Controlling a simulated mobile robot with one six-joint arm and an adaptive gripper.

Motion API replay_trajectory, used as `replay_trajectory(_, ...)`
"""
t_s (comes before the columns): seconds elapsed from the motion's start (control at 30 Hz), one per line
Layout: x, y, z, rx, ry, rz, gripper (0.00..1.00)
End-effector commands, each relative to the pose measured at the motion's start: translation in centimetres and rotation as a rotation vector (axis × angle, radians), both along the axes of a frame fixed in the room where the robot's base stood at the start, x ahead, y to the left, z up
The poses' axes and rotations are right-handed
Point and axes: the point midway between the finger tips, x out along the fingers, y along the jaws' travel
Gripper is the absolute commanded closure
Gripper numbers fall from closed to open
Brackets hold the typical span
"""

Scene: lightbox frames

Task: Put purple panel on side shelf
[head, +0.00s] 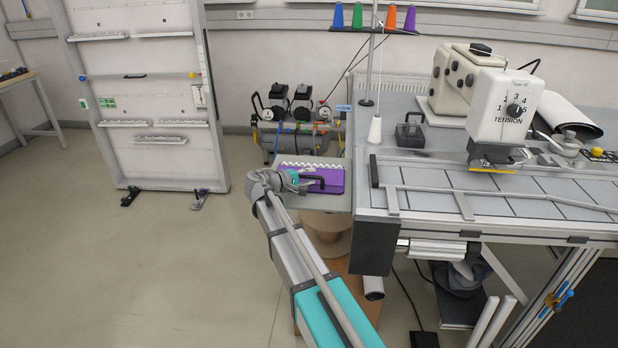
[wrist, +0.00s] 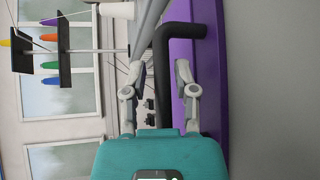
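The purple panel (head: 333,177) has a black handle and a white toothed strip behind it. It lies on or just above the small grey side shelf (head: 340,203) at the table's left end; contact underneath is hidden. My gripper (head: 299,183) is at the panel's left part, by the handle. In the wrist view the panel (wrist: 208,70) runs along the right side. Its black handle (wrist: 162,75) lies between the fingers of my gripper (wrist: 160,78). The fingers stand apart, with a narrow gap visible beside the handle.
A work table (head: 480,200) with a sewing machine (head: 500,100) stands to the right. A cone of white thread (head: 375,130) and thread spools are near its left edge. A compressor (head: 290,125) and a white upright frame (head: 150,110) stand behind. The floor at left is clear.

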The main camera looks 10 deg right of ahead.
Motion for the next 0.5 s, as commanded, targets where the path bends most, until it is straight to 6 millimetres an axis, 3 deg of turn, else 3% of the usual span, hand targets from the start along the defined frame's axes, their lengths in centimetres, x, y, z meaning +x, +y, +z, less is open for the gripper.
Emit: replay_trajectory(0.5, -0.14, 0.26, 0.11, 0.000, 0.000, 0.000, 0.48)
